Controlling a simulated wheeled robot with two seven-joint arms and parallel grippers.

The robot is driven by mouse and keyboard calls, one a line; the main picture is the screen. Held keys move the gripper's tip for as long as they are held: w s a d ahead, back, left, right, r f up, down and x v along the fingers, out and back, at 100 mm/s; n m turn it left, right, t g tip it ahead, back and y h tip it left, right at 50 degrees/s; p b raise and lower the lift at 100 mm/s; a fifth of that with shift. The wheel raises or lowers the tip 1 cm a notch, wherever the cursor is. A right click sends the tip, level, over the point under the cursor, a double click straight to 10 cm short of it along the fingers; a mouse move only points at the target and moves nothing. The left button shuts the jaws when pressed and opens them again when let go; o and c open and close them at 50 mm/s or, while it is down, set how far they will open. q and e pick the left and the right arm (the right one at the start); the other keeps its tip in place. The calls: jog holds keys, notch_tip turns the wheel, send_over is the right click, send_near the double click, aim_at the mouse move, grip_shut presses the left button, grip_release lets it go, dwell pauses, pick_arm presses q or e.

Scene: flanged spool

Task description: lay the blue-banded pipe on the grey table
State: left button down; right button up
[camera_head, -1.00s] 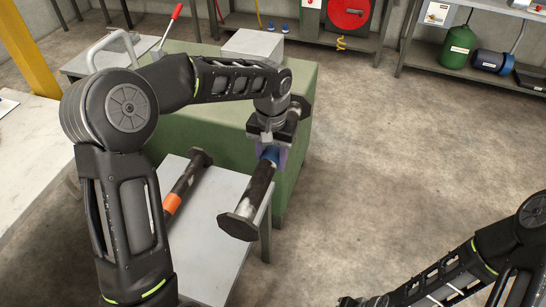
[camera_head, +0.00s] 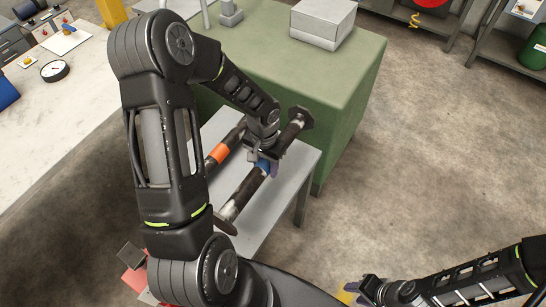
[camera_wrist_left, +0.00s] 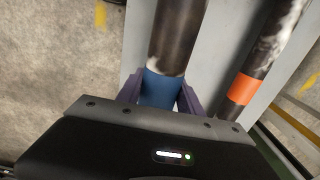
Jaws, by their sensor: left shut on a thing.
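The blue-banded pipe is dark and worn, with a flange at each end; its blue band shows in the head view (camera_head: 263,168) and in the left wrist view (camera_wrist_left: 160,89). My left gripper (camera_head: 265,160) is shut on it at the band, its fingers on both sides. The pipe slants over the grey table (camera_head: 283,197), roughly parallel to the orange-banded pipe (camera_head: 219,153), which lies on the table to its left. I cannot tell whether the held pipe touches the tabletop. My right gripper (camera_head: 362,290) is at the bottom of the head view, away from the table; its opening is unclear.
A green block-like bench (camera_head: 345,85) with a grey box (camera_head: 322,22) stands just behind the table. A pale worktop (camera_head: 70,110) with a round gauge (camera_head: 54,71) is at the left. My left arm hides part of the table. Floor at the right is clear.

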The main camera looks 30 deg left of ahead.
pick_arm(q)
jog(key=shift+w, duration=0.1)
jog(key=shift+f+b, duration=2.6)
jog(key=shift+f, duration=1.1)
jog(key=shift+f+b, duration=0.2)
jog(key=shift+b, duration=0.1)
jog(key=shift+f+b, duration=0.3)
